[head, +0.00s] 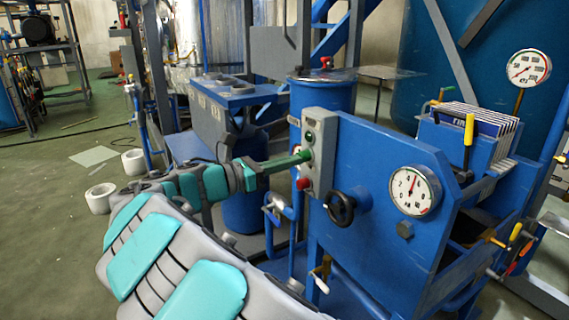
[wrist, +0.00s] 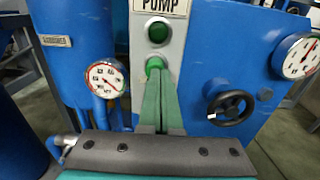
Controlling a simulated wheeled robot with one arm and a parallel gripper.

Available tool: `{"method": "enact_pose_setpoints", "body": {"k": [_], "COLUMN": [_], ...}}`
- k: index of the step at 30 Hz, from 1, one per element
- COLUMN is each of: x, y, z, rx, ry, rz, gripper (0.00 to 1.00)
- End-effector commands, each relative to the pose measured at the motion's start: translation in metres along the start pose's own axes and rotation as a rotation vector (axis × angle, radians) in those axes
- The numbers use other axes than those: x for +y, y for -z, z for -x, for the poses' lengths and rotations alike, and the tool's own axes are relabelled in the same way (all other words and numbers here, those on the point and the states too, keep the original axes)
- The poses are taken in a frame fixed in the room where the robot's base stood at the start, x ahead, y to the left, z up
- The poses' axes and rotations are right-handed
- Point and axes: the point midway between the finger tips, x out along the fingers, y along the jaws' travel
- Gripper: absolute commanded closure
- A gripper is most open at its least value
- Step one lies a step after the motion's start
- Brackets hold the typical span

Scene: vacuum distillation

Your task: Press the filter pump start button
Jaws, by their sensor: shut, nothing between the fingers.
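The grey control box (head: 324,125) is fixed to the front of the blue pump unit. It carries an upper green lamp or button (wrist: 158,31) under a "PUMP" label (wrist: 163,6) and a lower round green button (wrist: 154,62). A red button (head: 303,183) sits at its bottom in the head view. My gripper (head: 306,155) has green fingers, closed together and empty. In the wrist view its fingertips (wrist: 157,74) overlap the lower edge of the lower green button. I cannot tell whether they touch it.
A black handwheel (head: 341,208) and a pressure gauge (head: 414,191) are right of the box. Another gauge (wrist: 104,79) is left of my fingers in the wrist view. Blue pipes and a valve lie below. Open floor (head: 60,190) is at the left.

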Motion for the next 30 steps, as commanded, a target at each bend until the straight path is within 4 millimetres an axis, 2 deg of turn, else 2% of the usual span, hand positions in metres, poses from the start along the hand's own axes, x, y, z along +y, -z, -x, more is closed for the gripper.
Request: {"method": "enact_pose_setpoints", "body": {"k": [7, 16, 30], "x": [0.000, -0.001, -0.003], "y": [-0.002, -0.002, -0.002], "z": [-0.002, -0.025, -0.023], "rx": [-0.001, -0.001, -0.001], "ry": [0.000, 0.004, 0.007], "rz": [0.001, 0.003, 0.003], "gripper": [1.00, 1.00, 1.00]}}
